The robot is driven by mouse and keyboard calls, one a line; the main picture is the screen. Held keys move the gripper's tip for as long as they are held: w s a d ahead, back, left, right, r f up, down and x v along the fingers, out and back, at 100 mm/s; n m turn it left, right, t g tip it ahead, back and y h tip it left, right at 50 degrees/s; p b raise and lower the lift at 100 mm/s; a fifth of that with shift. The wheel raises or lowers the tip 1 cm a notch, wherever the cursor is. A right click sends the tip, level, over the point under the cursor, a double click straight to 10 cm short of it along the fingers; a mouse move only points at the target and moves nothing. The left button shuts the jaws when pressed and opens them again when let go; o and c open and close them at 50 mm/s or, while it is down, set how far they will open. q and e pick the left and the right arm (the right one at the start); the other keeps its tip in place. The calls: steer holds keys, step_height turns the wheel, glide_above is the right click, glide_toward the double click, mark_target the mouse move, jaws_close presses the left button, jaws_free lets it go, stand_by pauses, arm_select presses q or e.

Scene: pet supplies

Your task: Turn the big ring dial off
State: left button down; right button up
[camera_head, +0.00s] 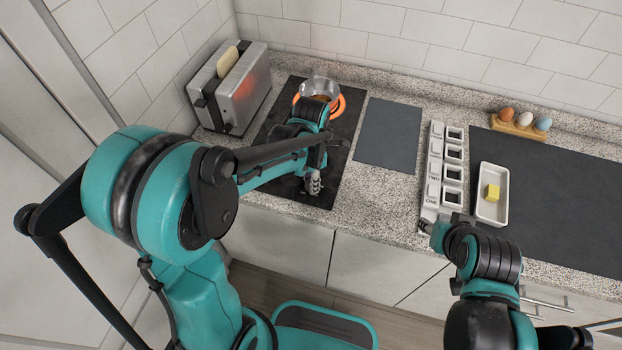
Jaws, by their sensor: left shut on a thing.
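The black hob (280,110) is set in the counter at the back left. Its big ring (337,105) glows orange around a metal pan (318,88). My left arm reaches over the hob, and the left gripper (314,184) points down at the hob's front right. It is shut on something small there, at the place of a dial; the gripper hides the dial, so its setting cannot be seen. My right gripper (428,228) is at the counter's front edge, close to the near end of the white panel; its fingers are too small to judge.
A toaster (232,92) with bread and a red glow stands left of the hob. A dark grey board (387,135) lies right of it, then a white panel (434,165) with square frames. A white dish (491,209) holds a yellow block (492,192). Eggs sit in a wooden holder (517,127).

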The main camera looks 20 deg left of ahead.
arm_select(q)
steer(key=shift+n, duration=0.5)
steer(key=c, duration=1.2)
jaws_free()
steer(key=shift+o, duration=0.2)
step_height(320, 180, up, 12)
